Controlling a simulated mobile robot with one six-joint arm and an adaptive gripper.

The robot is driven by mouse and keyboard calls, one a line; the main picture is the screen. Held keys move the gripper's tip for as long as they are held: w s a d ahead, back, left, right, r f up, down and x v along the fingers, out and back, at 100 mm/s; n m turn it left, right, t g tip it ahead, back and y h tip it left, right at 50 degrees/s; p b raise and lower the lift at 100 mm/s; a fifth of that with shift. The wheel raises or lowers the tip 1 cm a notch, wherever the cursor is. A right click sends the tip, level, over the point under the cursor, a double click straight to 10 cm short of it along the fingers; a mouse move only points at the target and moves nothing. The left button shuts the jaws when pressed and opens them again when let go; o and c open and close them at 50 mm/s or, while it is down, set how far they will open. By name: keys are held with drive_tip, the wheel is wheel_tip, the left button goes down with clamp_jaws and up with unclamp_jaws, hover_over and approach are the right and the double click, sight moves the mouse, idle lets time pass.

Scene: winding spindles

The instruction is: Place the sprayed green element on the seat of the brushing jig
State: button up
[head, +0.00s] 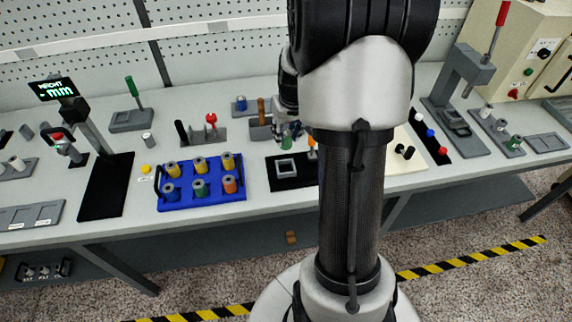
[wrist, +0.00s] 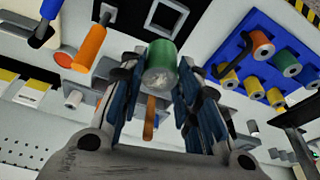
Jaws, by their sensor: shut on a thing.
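My gripper (wrist: 165,72) is shut on the sprayed green element (wrist: 163,58), a short cylinder with a pale, speckled end face. The element sits between the two fingertips in the wrist view. The brown handle also shows in the wrist view (wrist: 150,118). I cannot see its seat clearly.
A blue tray (head: 205,205) holds several coloured spindles at the left. A black mat (head: 278,184) with a grey square frame (head: 285,168) lies at the bench front. A red-knobbed fixture (head: 211,122) stands to the left. A lever press (head: 465,85) stands at the right.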

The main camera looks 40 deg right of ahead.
wheel_tip(320, 180, down, 11)
drive_tip(key=b, duration=0.3)
drive_tip(key=shift+f, duration=0.2)
drive_tip(key=shift+f, duration=0.1)
drive_tip(key=o, duration=1.1)
drive_tip(key=shift+c, duration=0.2)
drive_tip(key=p+v, duration=0.3)
drive_tip(key=v, duration=0.9)
drive_tip(key=a+r+n, duration=0.1)
drive_tip(key=a+r, duration=0.6)
drive_tip(key=a, duration=0.1)
drive_tip(key=s+a+r+n, duration=0.1)
drive_tip(key=s+a+r, duration=0.1)
drive_tip(key=s+a, duration=0.3)
drive_tip(key=s+a+r+n+t, duration=0.1)
drive_tip(key=s+a+r, duration=0.2)
drive_tip(key=s+a, duration=0.3)
drive_tip(key=s+a+r+n+y, duration=0.1)
drive_tip(key=s+a+r, duration=0.2)
drive_tip(key=s+a, duration=0.3)
drive_tip(key=shift+a+t, duration=0.4)
drive_tip(key=shift+a, duration=0.05)
